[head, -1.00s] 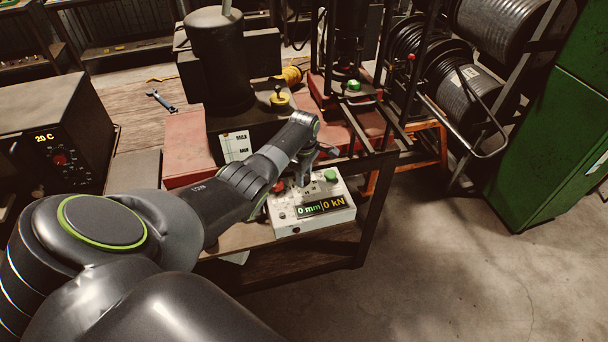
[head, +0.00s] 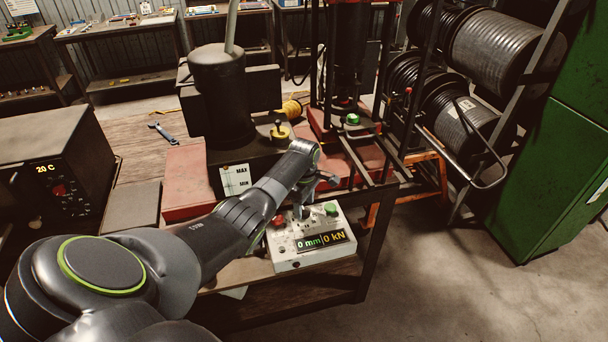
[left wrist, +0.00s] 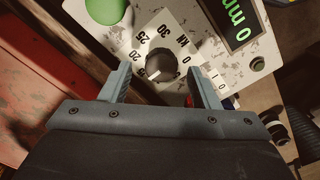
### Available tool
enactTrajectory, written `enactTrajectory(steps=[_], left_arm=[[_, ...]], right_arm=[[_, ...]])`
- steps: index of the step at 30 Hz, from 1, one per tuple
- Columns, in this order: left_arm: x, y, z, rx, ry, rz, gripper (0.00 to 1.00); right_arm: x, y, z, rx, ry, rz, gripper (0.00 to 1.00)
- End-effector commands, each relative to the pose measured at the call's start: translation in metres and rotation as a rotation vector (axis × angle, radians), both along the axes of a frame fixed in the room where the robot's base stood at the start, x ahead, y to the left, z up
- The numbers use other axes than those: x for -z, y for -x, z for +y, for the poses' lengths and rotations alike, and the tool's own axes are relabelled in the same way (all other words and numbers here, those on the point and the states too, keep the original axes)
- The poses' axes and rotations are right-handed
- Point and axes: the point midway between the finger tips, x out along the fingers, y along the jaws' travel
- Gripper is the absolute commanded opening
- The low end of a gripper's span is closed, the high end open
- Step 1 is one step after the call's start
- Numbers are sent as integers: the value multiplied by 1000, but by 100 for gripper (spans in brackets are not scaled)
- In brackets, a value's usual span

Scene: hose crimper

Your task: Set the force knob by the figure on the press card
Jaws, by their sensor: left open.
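The white control box (head: 312,256) stands at the table's front right corner, with a red button, a green button and a display reading 0 mm and 0 kN. My left gripper (head: 303,208) is above it, pointing down. In the left wrist view, the dark round force knob (left wrist: 162,66) has a white pointer mark and a numbered kN scale around it. The open fingers of my left gripper (left wrist: 160,88) are on either side of the knob, with gaps visible. I cannot make out a press card with a force figure. My right gripper is not in view.
A card marked MAX and MIN (head: 236,179) is on the dark unit behind my arm. The press (head: 350,55) stands at the back right. A wrench (head: 161,131) lies on the table. A dark box reading 20 C (head: 55,165) is at left. The floor at right is clear.

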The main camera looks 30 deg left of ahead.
Motion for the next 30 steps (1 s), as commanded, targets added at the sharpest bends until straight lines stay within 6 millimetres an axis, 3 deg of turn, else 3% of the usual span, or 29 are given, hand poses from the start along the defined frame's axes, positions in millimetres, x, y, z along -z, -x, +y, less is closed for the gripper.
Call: enactTrajectory(steps=[8,19,21,30], left_arm=[[-47,0,1,0,-3,-6,56],[-128,0,1,-1,-3,-6,56],[-143,0,1,-1,-3,-3,56],[-157,1,1,-1,-2,-1,56]], right_arm=[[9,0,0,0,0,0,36],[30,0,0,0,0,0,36],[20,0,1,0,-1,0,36],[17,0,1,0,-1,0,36]])
